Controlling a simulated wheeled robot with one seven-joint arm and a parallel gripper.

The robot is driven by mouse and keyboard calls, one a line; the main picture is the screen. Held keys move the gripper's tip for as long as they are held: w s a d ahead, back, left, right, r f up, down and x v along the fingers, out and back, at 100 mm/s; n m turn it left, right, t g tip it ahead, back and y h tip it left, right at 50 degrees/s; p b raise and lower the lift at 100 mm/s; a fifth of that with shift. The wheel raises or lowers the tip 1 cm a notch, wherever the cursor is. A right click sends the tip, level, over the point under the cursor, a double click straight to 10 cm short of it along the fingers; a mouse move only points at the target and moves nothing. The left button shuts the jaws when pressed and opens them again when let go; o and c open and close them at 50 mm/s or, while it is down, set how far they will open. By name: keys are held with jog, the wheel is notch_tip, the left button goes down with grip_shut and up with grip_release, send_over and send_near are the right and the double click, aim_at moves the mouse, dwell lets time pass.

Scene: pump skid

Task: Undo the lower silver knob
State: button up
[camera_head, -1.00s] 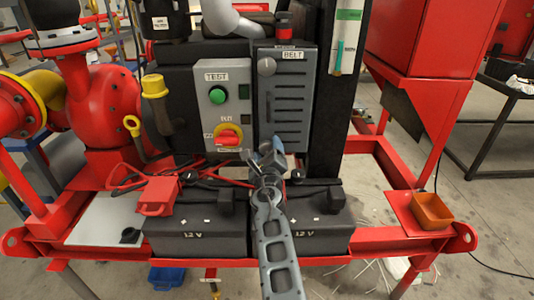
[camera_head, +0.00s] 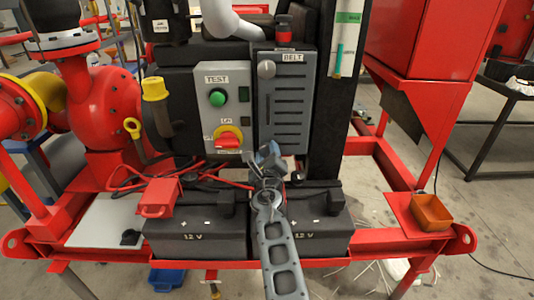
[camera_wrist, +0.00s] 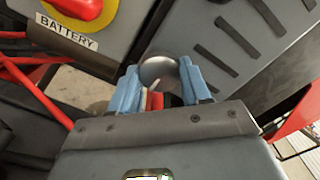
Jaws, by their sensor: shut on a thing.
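The lower silver knob (camera_wrist: 158,72) shows in the wrist view as a round, shiny cap between my blue fingertips, at the corner of the grey BELT cover. My gripper (camera_wrist: 160,84) is shut on it, with one finger on each side. I cannot tell whether the knob still touches the cover. In the head view my gripper (camera_head: 267,156) is at the lower left corner of the BELT cover (camera_head: 283,118) and hides the knob. The upper silver knob (camera_head: 267,69) sits at the cover's upper left.
The grey control box (camera_head: 222,110) with a green button and red battery switch (camera_head: 228,142) stands just left. Red cables (camera_head: 222,176) run below it. Two black batteries (camera_head: 198,232) lie under my arm. An orange tray (camera_head: 432,212) sits on the right of the red frame.

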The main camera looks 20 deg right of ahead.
jog(key=shift+d+m+p, duration=0.1)
jog(key=shift+m+p, duration=0.8)
jog(key=shift+m, duration=0.4)
jog(key=m+b, duration=0.1)
jog(key=m, duration=0.3)
jog(key=shift+f, duration=0.2)
jog(key=m+b, duration=0.2)
jog(key=m, duration=0.3)
jog(key=shift+r+m+b, duration=0.15)
jog(key=shift+m+b, duration=0.9)
jog(key=shift+m, duration=0.75)
jog(key=shift+r, duration=0.1)
jog(key=o, duration=1.1)
jog(key=shift+c, duration=0.2)
